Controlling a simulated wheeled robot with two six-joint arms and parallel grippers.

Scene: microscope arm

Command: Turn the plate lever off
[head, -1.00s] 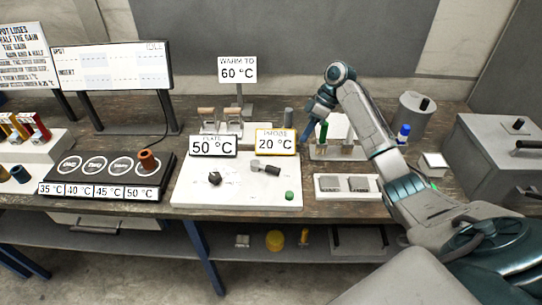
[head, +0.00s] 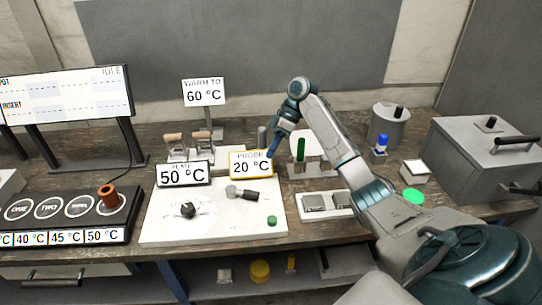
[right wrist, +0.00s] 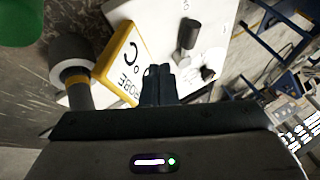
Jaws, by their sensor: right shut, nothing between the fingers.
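The white plate unit (head: 160,232) stands on the bench with a "PLATE 50 °C" display (head: 183,174) and a yellow-framed "PROBE 20 °C" display (head: 251,164) at its back. On its top are a lever (head: 243,193), a grey hub with a dark handle pointing right, and a black knob (head: 188,210). The lever also shows in the right wrist view (right wrist: 188,38), beyond the fingers. My right gripper (head: 272,154) is shut and empty, beside the right edge of the probe display and behind the lever, apart from it. My left gripper is out of view.
A green button (head: 272,220) sits at the unit's front right. A rack with a green vial (head: 301,150) and a grey tray (head: 327,203) stand to the right. A "WARM TO 60 °C" sign (head: 204,93) stands behind. A brown cup (head: 108,195) sits on the dark block at left.

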